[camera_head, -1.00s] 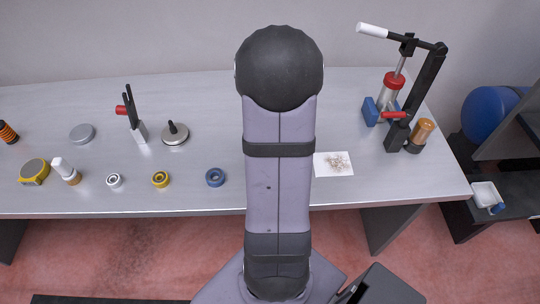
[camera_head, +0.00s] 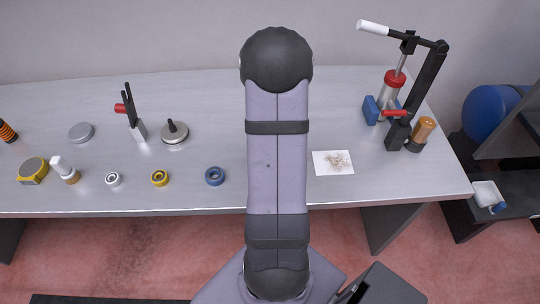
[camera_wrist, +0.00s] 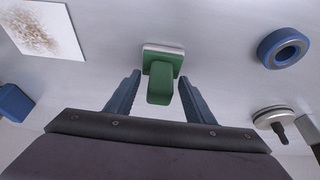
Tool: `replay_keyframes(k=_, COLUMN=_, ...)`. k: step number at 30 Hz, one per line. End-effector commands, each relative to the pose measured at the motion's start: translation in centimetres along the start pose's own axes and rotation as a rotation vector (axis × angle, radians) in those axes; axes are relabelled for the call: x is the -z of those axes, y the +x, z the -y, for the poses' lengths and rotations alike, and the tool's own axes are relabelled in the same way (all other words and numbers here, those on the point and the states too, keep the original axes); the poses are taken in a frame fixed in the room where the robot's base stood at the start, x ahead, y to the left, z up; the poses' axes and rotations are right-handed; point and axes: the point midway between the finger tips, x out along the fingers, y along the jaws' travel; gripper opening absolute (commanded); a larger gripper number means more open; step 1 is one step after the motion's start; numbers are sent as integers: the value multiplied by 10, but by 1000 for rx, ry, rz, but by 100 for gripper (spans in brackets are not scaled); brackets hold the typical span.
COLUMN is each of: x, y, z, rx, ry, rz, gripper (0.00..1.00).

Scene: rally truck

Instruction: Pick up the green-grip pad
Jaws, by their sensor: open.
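The green-grip pad (camera_wrist: 161,73) shows in the wrist view as a green block with a green handle on a pale base, resting on the grey bench top. My gripper (camera_wrist: 160,80) is open, with one blue finger on each side of the pad's green handle in the picture. The fingers look apart from it, and I cannot tell the height gap. In the head view my own arm hides both the pad and my gripper.
The bench (camera_head: 215,95) holds a blue ring (camera_head: 214,176) and a black-knobbed metal disc (camera_head: 174,132) left of my arm. A speckled white sheet (camera_head: 333,163) lies right of it. A tall lever press (camera_head: 420,90) stands at the right end. Bench around the pad is clear.

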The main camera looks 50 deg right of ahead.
Motion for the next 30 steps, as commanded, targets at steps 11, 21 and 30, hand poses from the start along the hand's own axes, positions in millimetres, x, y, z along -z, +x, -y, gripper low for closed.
replay_keyframes(k=11, x=0, y=-1, z=0, rx=0, ry=0, rz=0, gripper=2)
replay_keyframes(k=21, x=3, y=-6, z=0, rx=0, ry=0, rz=-1, gripper=2)
replay_keyframes(k=30, x=19, y=-43, z=0, rx=1, ry=-2, rz=-5, gripper=2)
